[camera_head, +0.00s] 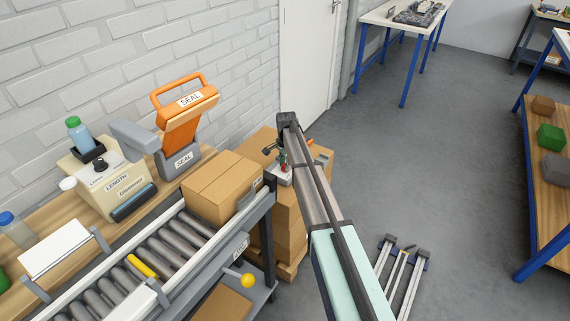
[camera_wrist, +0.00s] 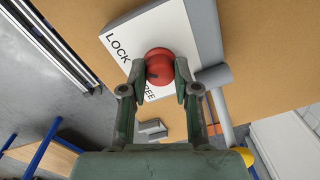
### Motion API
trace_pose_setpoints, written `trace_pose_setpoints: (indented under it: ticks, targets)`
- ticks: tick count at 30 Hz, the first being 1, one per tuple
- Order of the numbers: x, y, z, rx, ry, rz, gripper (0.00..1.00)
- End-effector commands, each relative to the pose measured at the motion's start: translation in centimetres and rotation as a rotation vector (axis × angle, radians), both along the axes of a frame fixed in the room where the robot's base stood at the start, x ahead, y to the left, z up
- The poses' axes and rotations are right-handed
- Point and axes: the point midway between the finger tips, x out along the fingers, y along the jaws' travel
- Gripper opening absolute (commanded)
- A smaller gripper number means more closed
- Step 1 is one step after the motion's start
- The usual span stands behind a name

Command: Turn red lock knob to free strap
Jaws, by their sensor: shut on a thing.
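The red lock knob (camera_wrist: 160,60) is round and sits on a white plate (camera_wrist: 181,24) marked LOCK and FREE. The plate is fixed to brown cardboard. A dark notch on the knob's lower left lies between the two words; I cannot tell its exact setting. My gripper (camera_wrist: 160,76) is shut on the knob, one finger at each side. In the head view my gripper (camera_head: 282,160) is small and partly hidden by my arm, above the stacked boxes (camera_head: 288,212). A grey bar and roller (camera_wrist: 213,76) lie beside the plate; I cannot tell which part is the strap.
A roller conveyor (camera_head: 174,240) with a carton (camera_head: 222,187) on it stands to the left, close to the stack. A yellow-knobbed lever (camera_head: 247,280) juts from its side. An orange sealer (camera_head: 182,125) stands on the bench.

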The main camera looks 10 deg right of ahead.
Motion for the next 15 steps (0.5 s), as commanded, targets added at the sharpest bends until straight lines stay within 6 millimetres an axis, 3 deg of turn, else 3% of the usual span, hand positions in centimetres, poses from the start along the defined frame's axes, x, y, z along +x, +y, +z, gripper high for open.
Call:
trace_pose_setpoints:
  ticks: [15]
  targets:
    - [-0.07,-0.11,-0.07,-0.001,0.002,0.441,0.0]
